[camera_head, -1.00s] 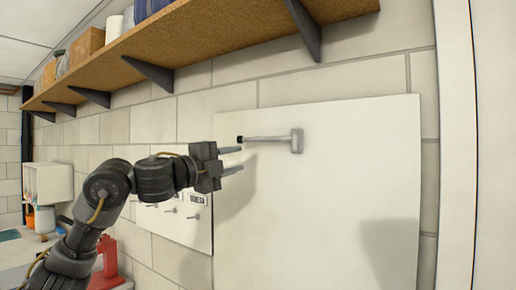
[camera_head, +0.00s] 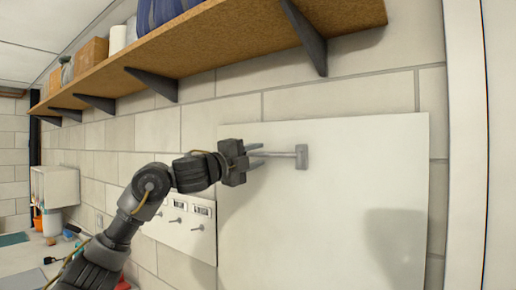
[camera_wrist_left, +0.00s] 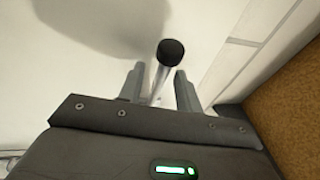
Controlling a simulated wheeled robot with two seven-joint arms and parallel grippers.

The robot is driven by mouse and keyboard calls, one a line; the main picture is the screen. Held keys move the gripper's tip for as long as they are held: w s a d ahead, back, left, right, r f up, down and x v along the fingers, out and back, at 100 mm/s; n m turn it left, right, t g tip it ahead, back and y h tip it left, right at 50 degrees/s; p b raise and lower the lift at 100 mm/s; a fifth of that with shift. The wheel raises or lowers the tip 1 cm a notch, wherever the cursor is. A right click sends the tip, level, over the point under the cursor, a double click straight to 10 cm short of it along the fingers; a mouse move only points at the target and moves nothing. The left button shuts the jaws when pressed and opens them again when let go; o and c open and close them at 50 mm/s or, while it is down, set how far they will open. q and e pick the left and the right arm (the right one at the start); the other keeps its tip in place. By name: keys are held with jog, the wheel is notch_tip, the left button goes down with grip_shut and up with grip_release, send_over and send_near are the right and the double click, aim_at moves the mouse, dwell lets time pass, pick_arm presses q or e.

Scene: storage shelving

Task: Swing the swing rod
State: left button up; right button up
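The swing rod (camera_head: 282,154) is a thin grey bar that sticks out to the left from a grey bracket (camera_head: 302,157) on a white wall board. My left gripper (camera_head: 258,151) is at the rod's free left end, with its fingers pointing right along it. The fingers are apart, with a gap showing on each side of the rod. The right gripper is not in view.
A brown shelf (camera_head: 225,53) on dark brackets runs along the wall above the arm. A smaller white panel (camera_head: 186,227) with small levers is behind and below the forearm. The large white board (camera_head: 330,225) is clear below the rod.

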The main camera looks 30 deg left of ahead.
pick_arm(q)
jog(key=shift+w+d, duration=0.15)
jog(key=shift+w, duration=0.4)
jog(key=shift+r, duration=0.1)
grip_shut()
